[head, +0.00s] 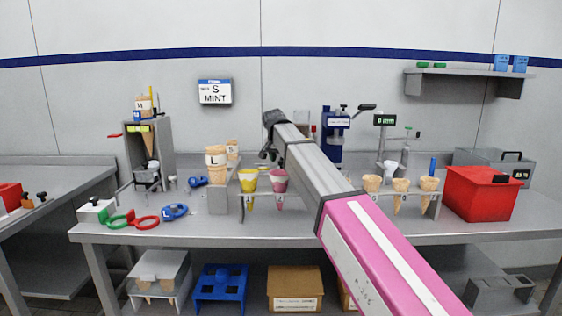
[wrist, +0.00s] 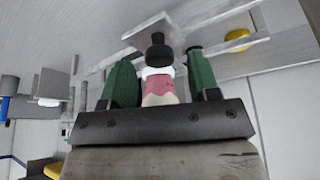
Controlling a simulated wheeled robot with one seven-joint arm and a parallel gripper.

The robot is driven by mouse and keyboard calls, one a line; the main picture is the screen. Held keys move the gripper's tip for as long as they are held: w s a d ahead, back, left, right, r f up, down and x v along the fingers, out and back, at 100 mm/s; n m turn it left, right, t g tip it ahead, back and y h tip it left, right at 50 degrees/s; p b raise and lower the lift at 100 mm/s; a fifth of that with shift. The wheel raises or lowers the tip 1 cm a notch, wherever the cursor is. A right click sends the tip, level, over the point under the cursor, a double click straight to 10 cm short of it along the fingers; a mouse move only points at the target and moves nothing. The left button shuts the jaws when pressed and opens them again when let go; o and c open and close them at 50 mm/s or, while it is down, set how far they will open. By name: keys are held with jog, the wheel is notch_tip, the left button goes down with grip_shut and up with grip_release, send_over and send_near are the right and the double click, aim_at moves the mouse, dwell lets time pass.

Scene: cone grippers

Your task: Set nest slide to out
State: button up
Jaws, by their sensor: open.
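I cannot tell for sure which part is the nest slide. In the wrist view a black knob (wrist: 158,52) stands by a pale metal frame (wrist: 225,22). My gripper (wrist: 161,70) has two green fingers, apart, one on each side of a white and pink piece (wrist: 160,88) just below the knob. I cannot tell whether the fingers touch anything. In the head view my arm hides most of this spot. The slide's position cannot be read.
Several cones (head: 400,186) and a red bin (head: 478,193) are at the right. Red and green rings (head: 146,222) lie front left.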

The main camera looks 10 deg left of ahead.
jog(key=shift+w+f, duration=0.25)
jog(key=shift+f, duration=0.35)
grip_shut()
jog(key=s+a, duration=0.3)
jog(key=a, duration=0.9)
grip_release()
jog(key=shift+a, duration=0.15)
